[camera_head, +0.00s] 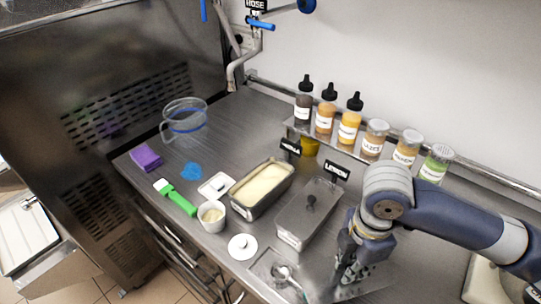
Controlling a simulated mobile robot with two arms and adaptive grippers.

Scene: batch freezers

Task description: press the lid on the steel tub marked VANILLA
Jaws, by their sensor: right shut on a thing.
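The steel tub marked VANILLA (239,205) stands open on the counter, filled with pale cream-coloured ice cream. Its black label (290,147) stands at its back end. My right gripper (347,274) points down at the front right of the counter, apart from this tub. It is shut on what looks like a steel lid (374,288), mostly hidden under the fingers. My left gripper is out of view.
The LEMON tub (296,238), lidded with a dark knob, stands between the vanilla tub and my right gripper. A white cup (212,217), white round lid (242,247), green brush (180,203) and jug (185,122) lie left. Bottles (349,122) line the back shelf.

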